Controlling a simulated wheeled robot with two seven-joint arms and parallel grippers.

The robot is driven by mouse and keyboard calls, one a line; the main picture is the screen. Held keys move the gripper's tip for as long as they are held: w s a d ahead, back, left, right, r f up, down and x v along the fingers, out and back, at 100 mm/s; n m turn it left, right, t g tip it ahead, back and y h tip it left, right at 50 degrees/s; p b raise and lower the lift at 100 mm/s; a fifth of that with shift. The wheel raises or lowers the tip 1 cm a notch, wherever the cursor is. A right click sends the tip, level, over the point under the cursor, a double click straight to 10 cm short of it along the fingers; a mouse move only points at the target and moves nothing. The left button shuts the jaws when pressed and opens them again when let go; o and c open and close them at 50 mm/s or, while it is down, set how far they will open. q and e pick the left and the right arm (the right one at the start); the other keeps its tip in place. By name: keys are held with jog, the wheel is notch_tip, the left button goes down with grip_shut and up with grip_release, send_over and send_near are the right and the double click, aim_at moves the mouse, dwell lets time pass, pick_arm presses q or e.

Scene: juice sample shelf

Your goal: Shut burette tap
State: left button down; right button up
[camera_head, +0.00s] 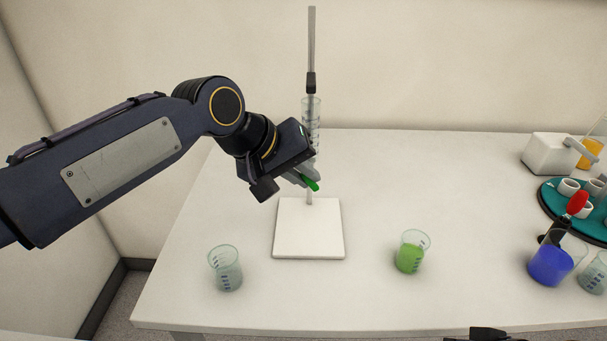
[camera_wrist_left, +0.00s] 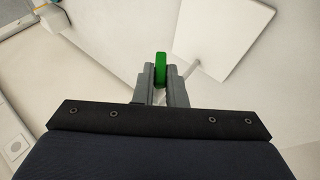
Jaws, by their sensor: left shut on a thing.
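The burette (camera_head: 311,115) is a clear graduated tube, clamped upright on a metal stand over a white square base (camera_head: 308,240). Its green tap (camera_head: 313,185) sits low on the tube. It also shows in the left wrist view (camera_wrist_left: 160,68), between the fingertips. My left gripper (camera_head: 302,178) reaches in from the left and is shut on the green tap; the wrist view shows both fingers (camera_wrist_left: 161,80) on either side of it. The gripper and wrist hide part of the lower burette. Of my right gripper, only a dark piece that I cannot make out clearly may show at the bottom edge.
An empty beaker (camera_head: 226,270) stands front left, and a beaker of green liquid (camera_head: 410,255) stands right of the base. A beaker of blue liquid (camera_head: 550,265), a teal round tray (camera_head: 552,200) with white cups and a white device (camera_head: 548,155) are at the right.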

pick_arm(q)
jog(key=c, duration=1.5)
grip_release()
jog(key=v, duration=0.8)
jog(key=shift+w+p, duration=0.1)
jog(key=shift+p, duration=0.3)
jog(key=shift+f, duration=0.15)
